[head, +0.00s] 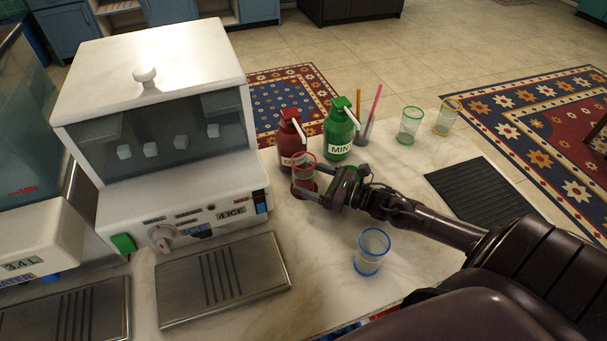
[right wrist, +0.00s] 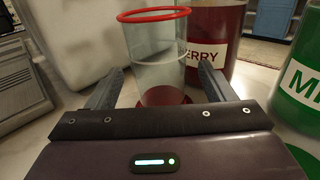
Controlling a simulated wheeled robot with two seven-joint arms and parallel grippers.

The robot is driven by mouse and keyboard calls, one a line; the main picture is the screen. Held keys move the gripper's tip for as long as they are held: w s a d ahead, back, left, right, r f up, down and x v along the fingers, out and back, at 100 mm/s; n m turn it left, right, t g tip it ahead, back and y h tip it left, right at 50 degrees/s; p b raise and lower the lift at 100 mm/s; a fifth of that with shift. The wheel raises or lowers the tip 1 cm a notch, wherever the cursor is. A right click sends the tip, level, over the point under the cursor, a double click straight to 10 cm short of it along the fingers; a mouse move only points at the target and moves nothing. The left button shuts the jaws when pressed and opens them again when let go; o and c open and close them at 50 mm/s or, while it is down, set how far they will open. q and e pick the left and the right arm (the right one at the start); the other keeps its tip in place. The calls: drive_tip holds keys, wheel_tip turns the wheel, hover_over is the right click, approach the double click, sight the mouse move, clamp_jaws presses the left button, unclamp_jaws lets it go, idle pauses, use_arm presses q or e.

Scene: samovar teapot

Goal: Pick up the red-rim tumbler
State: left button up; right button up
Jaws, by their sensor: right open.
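The red-rim tumbler (head: 303,175) is clear, with a red rim and red base, and stands upright on the counter beside the red bottle. In the right wrist view the tumbler (right wrist: 157,55) stands just ahead of my jaws, its base low in the picture between the two fingers. My right gripper (head: 312,184) is open, one finger on each side of the tumbler's lower part. In the right wrist view my right gripper (right wrist: 158,88) shows gaps between both fingers and the glass. My left gripper is not in view.
The red cherry bottle (head: 291,138) stands close behind the tumbler, with the green mint bottle (head: 339,132) to its right. A white ice machine (head: 165,190) stands at left. A blue-rim tumbler (head: 371,252) stands in front of my right arm. Green-rim (head: 409,126) and yellow-rim (head: 446,118) tumblers stand farther back.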

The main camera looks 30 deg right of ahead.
drive_tip(key=shift+w+a, duration=0.2)
drive_tip(key=shift+w, duration=0.1)
drive_tip(key=shift+c, duration=0.2)
drive_tip(key=c, duration=1.1)
